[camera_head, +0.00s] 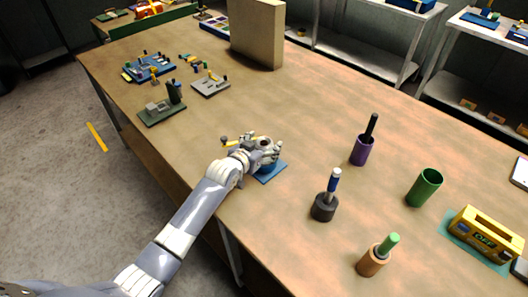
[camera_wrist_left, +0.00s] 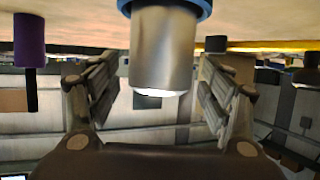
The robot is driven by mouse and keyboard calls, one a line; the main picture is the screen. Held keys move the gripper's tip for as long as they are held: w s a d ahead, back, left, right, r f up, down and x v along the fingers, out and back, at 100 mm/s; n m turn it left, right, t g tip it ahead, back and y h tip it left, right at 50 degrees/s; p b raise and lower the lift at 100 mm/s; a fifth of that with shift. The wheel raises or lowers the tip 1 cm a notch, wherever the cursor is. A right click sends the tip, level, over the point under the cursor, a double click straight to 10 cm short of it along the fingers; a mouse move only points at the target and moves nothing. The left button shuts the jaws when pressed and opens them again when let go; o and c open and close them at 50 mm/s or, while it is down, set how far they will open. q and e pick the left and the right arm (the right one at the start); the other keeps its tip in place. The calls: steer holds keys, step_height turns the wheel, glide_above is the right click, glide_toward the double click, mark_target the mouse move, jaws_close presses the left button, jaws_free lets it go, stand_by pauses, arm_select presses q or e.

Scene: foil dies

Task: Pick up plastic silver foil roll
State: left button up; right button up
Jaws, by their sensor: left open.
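The silver foil roll (camera_wrist_left: 162,50) is a metallic cylinder with a blue base (camera_wrist_left: 185,8) at the top of the left wrist view. It stands between the spread fingers of my left gripper (camera_wrist_left: 160,82), with a visible gap on each side. In the head view, my left gripper (camera_head: 263,145) is over a small blue plate (camera_head: 268,174) near the table's front edge and hides most of the roll. My right gripper is not in view.
On the table (camera_head: 310,135) stand a purple holder (camera_head: 362,152), a dark holder (camera_head: 323,207), an orange holder (camera_head: 371,262), a green cup (camera_head: 425,187) and a yellow block (camera_head: 485,235) at right. A grey-green fixture (camera_head: 160,110) is at left, a beige box (camera_head: 257,35) behind.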

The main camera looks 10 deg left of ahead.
arm_select(q)
steer(key=shift+w+d+f, duration=0.1)
steer(key=shift+w+f, duration=0.1)
steer(key=shift+w, duration=0.15)
steer(key=shift+c, duration=0.6)
steer(key=c, duration=1.2)
steer(key=shift+r, duration=0.1)
